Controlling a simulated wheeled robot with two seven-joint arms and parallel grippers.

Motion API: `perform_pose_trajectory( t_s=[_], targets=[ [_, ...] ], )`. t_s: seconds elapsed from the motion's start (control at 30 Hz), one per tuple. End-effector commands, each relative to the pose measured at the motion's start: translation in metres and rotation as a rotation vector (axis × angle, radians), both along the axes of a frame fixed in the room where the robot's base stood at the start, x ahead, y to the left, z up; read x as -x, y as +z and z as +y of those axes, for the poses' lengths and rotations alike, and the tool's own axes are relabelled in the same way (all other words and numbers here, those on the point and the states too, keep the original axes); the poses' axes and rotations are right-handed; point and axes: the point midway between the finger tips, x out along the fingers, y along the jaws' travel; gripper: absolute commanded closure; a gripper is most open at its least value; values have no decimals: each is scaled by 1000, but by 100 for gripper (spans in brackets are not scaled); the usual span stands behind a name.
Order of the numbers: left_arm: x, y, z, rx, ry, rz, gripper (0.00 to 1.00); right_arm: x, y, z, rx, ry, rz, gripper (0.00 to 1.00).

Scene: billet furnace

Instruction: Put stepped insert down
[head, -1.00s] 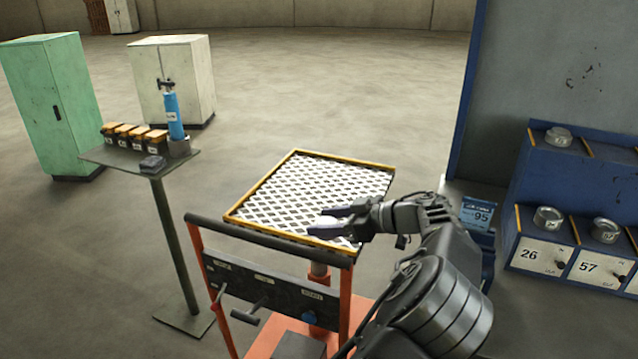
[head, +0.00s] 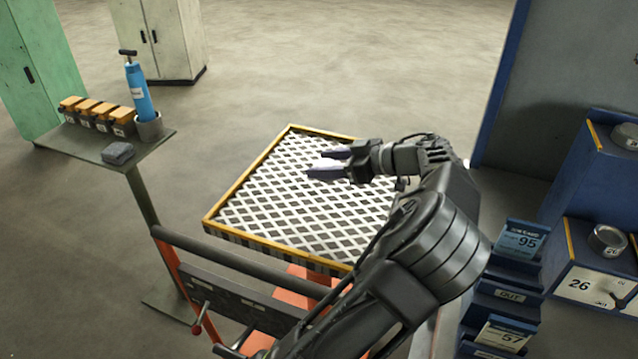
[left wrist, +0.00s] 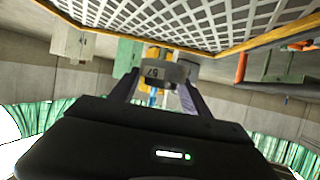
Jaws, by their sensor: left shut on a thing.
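My left gripper (head: 326,163) is over the far part of a lift table (head: 222,232) with a yellow rim and a white lattice top. In the left wrist view, the left gripper (left wrist: 160,82) is shut on the stepped insert (left wrist: 165,71), a grey metal piece with a small dark-on-light number mark. In the head view only a pale bit of it shows between the fingers. The lattice top (left wrist: 200,22) also shows in the left wrist view, apart from the insert. My right gripper is not in view.
A small stand (head: 80,149) at left holds several orange-topped boxes, a blue cylinder (head: 139,92) and a grey block (head: 118,153). Blue racks with numbered fronts (head: 590,285) stand at right. Much of the lattice top is bare.

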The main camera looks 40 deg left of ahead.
Motion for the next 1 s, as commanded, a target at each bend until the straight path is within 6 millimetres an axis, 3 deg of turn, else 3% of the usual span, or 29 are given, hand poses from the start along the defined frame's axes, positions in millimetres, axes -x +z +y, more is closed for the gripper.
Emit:
perform_pose_trajectory(
  t_s=[0.17,0.5,0.87,1.0],
  targets=[
    [0,-6,1,-3,0,1,100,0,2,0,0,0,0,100],
    [0,-56,1,-4,0,2,100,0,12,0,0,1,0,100],
    [0,-62,1,-3,-1,-1,100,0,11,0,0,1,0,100],
    [0,-73,1,-4,1,2,100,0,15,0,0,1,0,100]
  ],
)
